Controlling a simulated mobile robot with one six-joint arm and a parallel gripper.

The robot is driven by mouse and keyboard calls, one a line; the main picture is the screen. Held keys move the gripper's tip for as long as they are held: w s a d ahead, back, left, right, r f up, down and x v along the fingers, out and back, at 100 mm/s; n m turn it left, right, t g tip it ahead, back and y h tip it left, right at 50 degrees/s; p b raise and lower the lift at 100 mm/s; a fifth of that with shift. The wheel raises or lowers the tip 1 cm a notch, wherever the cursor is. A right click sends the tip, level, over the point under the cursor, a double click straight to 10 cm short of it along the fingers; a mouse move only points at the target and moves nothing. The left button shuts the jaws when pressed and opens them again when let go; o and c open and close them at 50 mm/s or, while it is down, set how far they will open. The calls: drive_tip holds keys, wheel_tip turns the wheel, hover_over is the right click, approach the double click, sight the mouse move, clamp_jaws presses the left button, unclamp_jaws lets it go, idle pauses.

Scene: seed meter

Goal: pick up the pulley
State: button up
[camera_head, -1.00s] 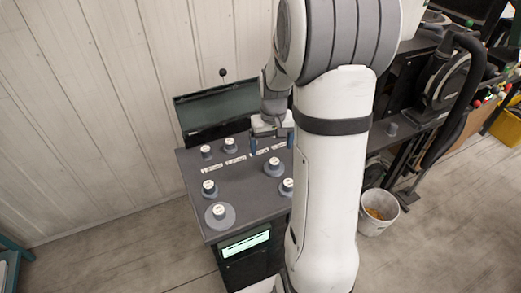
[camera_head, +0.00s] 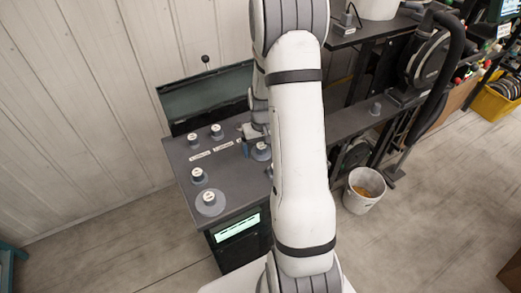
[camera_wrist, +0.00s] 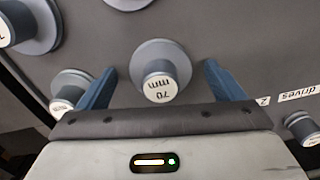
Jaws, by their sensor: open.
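Several grey stepped pulleys with white-labelled hubs stand on the dark bench top (camera_head: 180,158). In the wrist view one pulley (camera_wrist: 150,52), its hub marked "70 mm", sits between the two blue fingers of my gripper (camera_wrist: 162,84). The fingers are open and there is a gap on each side of the hub. In the head view my gripper (camera_head: 256,141) is over the right side of the bench at a pulley (camera_head: 261,153), partly covered by my arm. I cannot tell how far the fingertips are above the bench.
Other pulleys stand at the left of the bench (camera_head: 198,175), including a wide one (camera_head: 210,204) near the front edge. In the wrist view one pulley (camera_wrist: 70,88) is close beside the left finger. A dark panel (camera_head: 205,98) rises behind the bench. A white bucket (camera_head: 363,190) stands right.

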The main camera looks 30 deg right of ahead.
sight(262, 146)
drive_tip(key=c, duration=1.1)
drive_tip(key=shift+c, duration=0.2)
wheel_tip(262, 146, up, 10)
drive_tip(key=shift+f+b, duration=0.25)
drive_tip(key=shift+b, duration=0.45)
drive_tip(key=shift+r+p, duration=1.4)
drive_tip(key=shift+r, duration=1.05)
